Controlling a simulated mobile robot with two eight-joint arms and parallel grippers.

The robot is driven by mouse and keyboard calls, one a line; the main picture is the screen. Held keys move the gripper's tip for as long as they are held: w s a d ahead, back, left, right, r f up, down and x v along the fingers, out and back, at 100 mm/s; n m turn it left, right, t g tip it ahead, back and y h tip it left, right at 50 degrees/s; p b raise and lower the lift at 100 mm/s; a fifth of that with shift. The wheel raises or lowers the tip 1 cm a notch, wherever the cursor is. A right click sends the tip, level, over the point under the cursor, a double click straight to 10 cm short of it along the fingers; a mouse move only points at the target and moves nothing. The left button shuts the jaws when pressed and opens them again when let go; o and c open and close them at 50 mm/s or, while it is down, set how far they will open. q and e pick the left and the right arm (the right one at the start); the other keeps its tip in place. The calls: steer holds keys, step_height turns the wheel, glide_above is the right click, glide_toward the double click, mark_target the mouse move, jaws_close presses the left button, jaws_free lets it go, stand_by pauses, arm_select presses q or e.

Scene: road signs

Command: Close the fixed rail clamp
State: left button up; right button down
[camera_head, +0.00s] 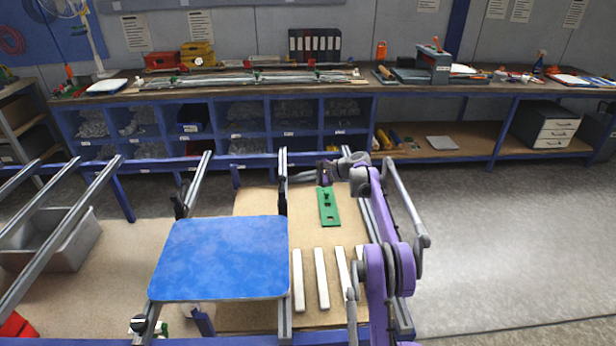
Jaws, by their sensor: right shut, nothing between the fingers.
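A blue sign panel (222,257) lies flat across two grey rails. A black clamp (283,196) stands on the middle rail at the panel's far right corner. Another black clamp (181,200) sits on the left rail near the panel's far left corner. I cannot tell which is the fixed one, or whether either is closed. My purple right arm reaches in from the lower right. My right gripper (302,177) is shut and empty, just right of the middle-rail clamp. I cannot tell whether it touches that clamp. My left gripper is not in view.
Below the rails a board holds a green plate (329,207) and several white strips (321,278). A grey bin (55,243) stands at left. A long workbench (225,90) with blue shelving runs along the back. The floor at right (510,240) is clear.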

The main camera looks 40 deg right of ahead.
mark_target(282, 189)
steer(key=shift+x, duration=1.2)
steer(key=shift+s+r, duration=0.1)
steer(key=shift+r, duration=0.2)
steer(key=shift+r+n+t, duration=0.3)
steer(key=shift+n, duration=0.1)
steer(key=s+a+r+n+t+y, duration=0.2)
steer(key=s+a+r+n+t, duration=0.4)
steer(key=s+n, duration=0.4)
steer(key=shift+r+n, duration=0.75)
steer(key=shift+n, duration=0.15)
